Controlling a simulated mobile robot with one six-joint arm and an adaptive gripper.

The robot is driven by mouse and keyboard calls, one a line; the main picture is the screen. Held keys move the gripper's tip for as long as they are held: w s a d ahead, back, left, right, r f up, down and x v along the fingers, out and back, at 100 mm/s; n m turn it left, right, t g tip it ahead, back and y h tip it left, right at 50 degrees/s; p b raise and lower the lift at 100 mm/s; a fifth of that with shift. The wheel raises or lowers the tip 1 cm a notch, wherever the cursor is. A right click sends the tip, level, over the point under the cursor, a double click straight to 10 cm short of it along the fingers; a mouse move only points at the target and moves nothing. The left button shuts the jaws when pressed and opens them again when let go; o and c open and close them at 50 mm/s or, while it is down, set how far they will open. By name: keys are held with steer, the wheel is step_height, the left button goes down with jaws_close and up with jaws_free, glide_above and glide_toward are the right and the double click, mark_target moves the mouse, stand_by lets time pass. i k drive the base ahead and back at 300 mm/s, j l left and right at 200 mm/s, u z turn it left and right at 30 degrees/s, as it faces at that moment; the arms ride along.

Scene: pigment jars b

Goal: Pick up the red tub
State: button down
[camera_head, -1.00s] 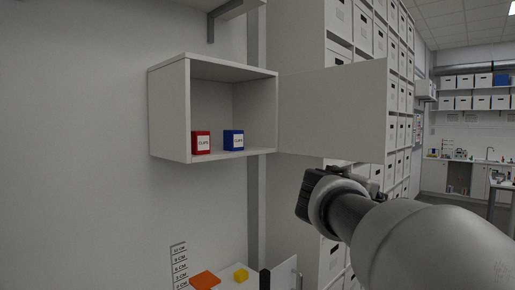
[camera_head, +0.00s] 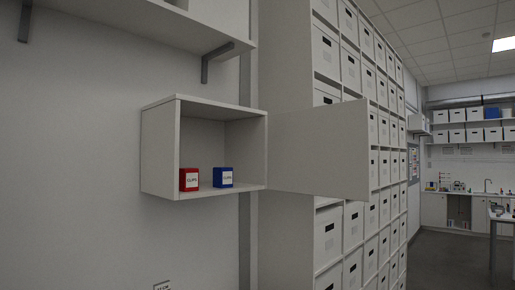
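The red tub (camera_head: 189,180) with a white label stands upright in the open wall cabinet (camera_head: 160,152), near its left front. A blue tub (camera_head: 223,177) with a similar label stands just to its right, with a small gap between them. Both are on the cabinet floor. My gripper and arm do not show in the current view.
The cabinet door (camera_head: 320,150) is swung open to the right. A shelf (camera_head: 140,20) on a grey bracket (camera_head: 215,60) is above. A tall rack of white boxes (camera_head: 330,45) stands behind the door. The floor (camera_head: 440,255) at right looks clear.

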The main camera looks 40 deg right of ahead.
mark_target(189, 177)
steer(key=l+u, duration=0.2)
steer(key=l, duration=0.35)
steer(key=l+u, duration=0.25)
steer(key=l, duration=0.3)
steer(key=l+u, duration=0.2)
steer(key=l, duration=0.35)
steer(key=l+u, duration=0.2)
steer(key=l, duration=0.3)
steer(key=k+l+u, duration=0.25)
steer(key=l, duration=0.25)
steer(key=k+l, duration=0.1)
steer(key=l, duration=0.35)
steer(key=k+l, duration=0.1)
steer(key=l, duration=0.8)
steer(key=k+l, duration=0.15)
steer(key=l, duration=0.3)
